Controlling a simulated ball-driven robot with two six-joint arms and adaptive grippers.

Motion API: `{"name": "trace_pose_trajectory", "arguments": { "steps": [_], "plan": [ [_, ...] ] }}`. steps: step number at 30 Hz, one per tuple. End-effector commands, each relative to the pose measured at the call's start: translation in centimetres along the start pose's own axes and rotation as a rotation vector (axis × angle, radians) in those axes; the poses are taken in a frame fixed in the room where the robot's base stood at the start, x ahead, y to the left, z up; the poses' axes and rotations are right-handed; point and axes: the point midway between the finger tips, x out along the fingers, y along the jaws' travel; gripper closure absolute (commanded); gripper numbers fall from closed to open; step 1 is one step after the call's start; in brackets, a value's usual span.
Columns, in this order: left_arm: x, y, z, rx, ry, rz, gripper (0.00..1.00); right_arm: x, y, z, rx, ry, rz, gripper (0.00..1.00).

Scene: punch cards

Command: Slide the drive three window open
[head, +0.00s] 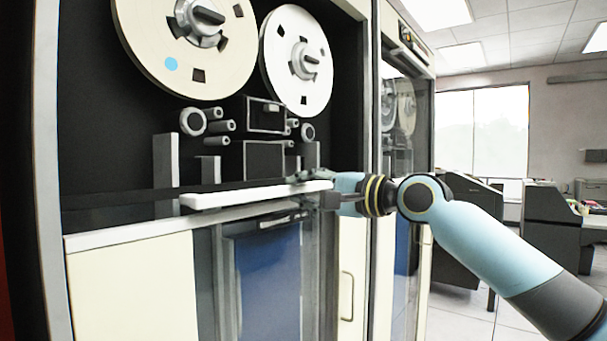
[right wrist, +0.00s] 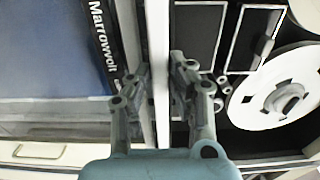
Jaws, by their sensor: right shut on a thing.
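The tape drive in front of me has a dark upper bay (head: 90,130) with two pale reels, seen without obvious glare. A white horizontal bar (head: 240,195), seemingly the window's rail, crosses just below the bay. Clear glass (head: 215,270) shows below it, over a blue panel; I cannot tell how far the window has slid. My right gripper (head: 312,190) is shut on the right part of the bar. In the right wrist view the bar (right wrist: 158,50) runs between the fingers (right wrist: 157,88). My left gripper is not in view.
A second drive cabinet (head: 427,110) with a glass front stands to the right. Cream lower panels (head: 130,285) flank the glass. Grey desks (head: 550,220) stand farther right, with open floor (head: 455,310) nearer.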

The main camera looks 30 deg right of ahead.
Motion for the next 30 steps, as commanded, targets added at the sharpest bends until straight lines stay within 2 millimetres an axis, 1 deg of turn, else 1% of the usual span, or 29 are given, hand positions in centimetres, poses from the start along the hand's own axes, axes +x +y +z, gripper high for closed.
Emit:
{"name": "trace_pose_trajectory", "arguments": {
  "steps": [1,3,13,14,18,19,26,30],
  "plan": [
    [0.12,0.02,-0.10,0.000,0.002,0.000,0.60,0.00,0.43,0.01,0.001,0.000,0.003,1.00],
    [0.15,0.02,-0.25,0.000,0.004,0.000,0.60,-0.01,0.58,0.01,0.001,0.000,0.003,1.00],
    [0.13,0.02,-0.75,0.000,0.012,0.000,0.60,0.00,0.57,0.01,0.000,0.000,0.002,1.00],
    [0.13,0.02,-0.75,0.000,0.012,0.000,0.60,0.00,0.57,0.01,0.000,0.000,0.002,0.80],
    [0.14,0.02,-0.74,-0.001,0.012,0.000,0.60,0.00,0.54,0.01,0.000,0.000,0.001,0.61],
    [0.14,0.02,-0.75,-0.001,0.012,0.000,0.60,0.00,0.53,0.01,0.000,0.000,0.001,0.60],
    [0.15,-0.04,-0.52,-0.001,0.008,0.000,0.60,-0.02,0.50,0.00,0.000,0.000,0.001,0.60],
    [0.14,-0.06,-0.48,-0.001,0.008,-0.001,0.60,-0.80,0.54,-0.10,-0.003,0.002,0.002,0.60]
  ]
}}
